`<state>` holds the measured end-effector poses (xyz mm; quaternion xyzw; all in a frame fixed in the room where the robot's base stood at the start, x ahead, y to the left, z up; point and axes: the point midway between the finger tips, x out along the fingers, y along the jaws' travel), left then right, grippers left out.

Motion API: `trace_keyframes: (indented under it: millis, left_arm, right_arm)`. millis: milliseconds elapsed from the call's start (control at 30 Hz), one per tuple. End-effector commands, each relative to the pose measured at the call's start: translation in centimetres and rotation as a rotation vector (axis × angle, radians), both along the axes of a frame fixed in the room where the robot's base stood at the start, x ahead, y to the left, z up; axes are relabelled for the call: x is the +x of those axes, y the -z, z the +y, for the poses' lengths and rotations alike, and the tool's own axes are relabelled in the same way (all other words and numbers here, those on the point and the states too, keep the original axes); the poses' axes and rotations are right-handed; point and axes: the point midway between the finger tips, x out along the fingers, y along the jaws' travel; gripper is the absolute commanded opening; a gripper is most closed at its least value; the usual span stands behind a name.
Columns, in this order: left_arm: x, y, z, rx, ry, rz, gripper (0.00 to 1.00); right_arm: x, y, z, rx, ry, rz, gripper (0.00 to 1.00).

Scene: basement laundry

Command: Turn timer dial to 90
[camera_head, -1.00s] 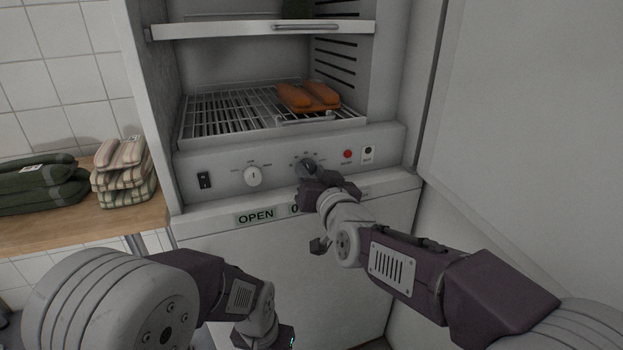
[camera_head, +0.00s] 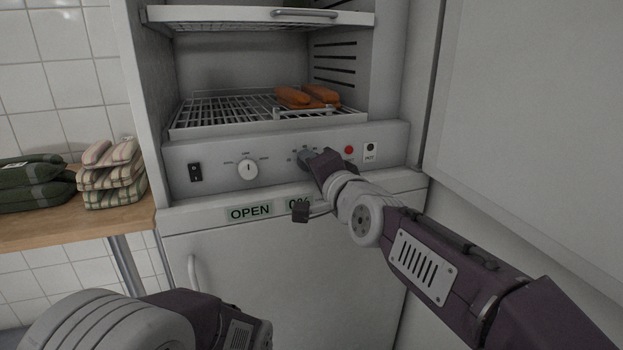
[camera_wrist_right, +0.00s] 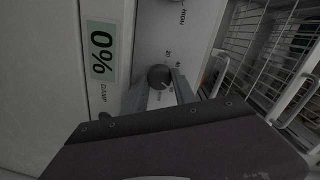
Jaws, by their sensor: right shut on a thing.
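The timer dial (camera_head: 305,157) is a dark grey knob on the control panel, right of the white dial. My right gripper (camera_head: 315,161) reaches it from the front right and partly hides it. In the right wrist view the round timer dial (camera_wrist_right: 160,77) sits between the two fingers of my right gripper (camera_wrist_right: 159,92), which is shut on it. A light pointer mark shows on the knob; a "20" is legible beside it, but I cannot read which number the mark meets. My left arm shows at the lower left, with its gripper out of view.
The panel also carries a black switch (camera_head: 195,172), a white dial (camera_head: 247,169) and a red light (camera_head: 349,150). Above is a wire rack (camera_head: 225,112) with orange-brown items (camera_head: 308,96). An open door (camera_head: 530,120) stands at right. Folded cloths (camera_head: 112,178) lie on a wooden counter (camera_head: 75,226).

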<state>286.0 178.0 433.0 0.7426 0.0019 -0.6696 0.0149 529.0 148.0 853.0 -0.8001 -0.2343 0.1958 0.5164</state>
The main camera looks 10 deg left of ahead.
Motion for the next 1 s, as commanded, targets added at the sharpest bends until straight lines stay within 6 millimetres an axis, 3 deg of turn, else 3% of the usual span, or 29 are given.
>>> trace_keyframes:
  millis: [300,1000]
  left_arm:
    - [0.0,1.4,0.0,0.000,0.000,0.000,0.36]
    - [0.0,1.7,0.0,0.000,0.000,0.000,0.36]
  right_arm:
    - [0.0,0.2,0.0,0.120,-0.001,0.083,0.00]
    - [0.0,0.1,0.0,0.168,-0.001,0.117,0.00]
